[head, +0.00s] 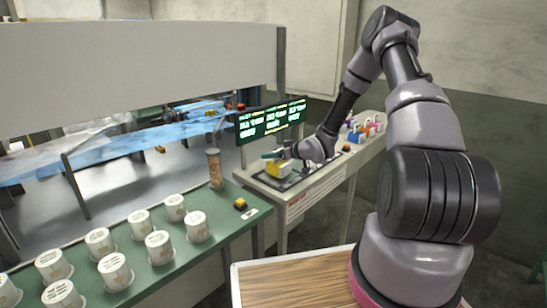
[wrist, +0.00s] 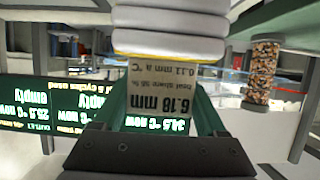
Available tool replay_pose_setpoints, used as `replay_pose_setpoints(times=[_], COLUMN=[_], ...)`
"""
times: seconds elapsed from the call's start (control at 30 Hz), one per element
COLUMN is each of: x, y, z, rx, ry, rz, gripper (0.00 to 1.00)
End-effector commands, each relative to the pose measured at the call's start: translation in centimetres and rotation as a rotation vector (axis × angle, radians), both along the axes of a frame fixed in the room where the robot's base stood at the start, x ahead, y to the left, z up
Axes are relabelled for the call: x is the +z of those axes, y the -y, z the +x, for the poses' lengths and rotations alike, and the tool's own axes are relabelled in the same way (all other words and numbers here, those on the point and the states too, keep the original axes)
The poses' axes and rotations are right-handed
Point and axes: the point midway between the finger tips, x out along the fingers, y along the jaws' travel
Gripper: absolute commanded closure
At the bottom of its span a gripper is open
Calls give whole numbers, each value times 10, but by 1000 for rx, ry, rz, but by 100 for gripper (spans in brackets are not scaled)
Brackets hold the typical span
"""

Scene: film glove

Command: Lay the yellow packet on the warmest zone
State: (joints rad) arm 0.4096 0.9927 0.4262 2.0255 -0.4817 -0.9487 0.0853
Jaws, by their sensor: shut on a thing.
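The yellow packet (head: 281,170) is in the head view, low over a bench with dark flat zones (head: 262,179); whether it touches them I cannot tell. My gripper (head: 276,158) is shut on it from above. In the wrist view my gripper (wrist: 147,105) has its two green fingers either side of a pale label reading "6.18 mm" (wrist: 158,100). Beyond the label are rounded pale layers with a thin yellow edge (wrist: 165,57). A screen (head: 270,120) behind the bench has three columns of green text. In the wrist view the screen (wrist: 45,115) appears upside down, with "34.5 °C now", "25.5 °C now" and "empty" readable.
Several white labelled tubs (head: 158,246) stand on a green bench (head: 235,225) at the left, with a speckled cylinder (head: 214,168) and a yellow button box (head: 240,204). Several small coloured items (head: 366,130) sit at the far right end of the bench. Blue film (head: 110,150) hangs behind.

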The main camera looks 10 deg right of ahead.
Motion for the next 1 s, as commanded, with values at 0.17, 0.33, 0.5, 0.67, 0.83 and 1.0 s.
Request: replay_pose_setpoints(times=[0.17,0.33,0.5,0.67,0.83,1.0], x=[-9,-10,-12,-12,-8,3], y=[0,0,0,0,2,18], z=[0,0,0,0,-2,-22], rx=[0,0,0,0,-1,-3], ry=[1,1,0,0,0,0], rz=[0,-1,0,0,0,0], gripper=[87,87,0,0,0,0])
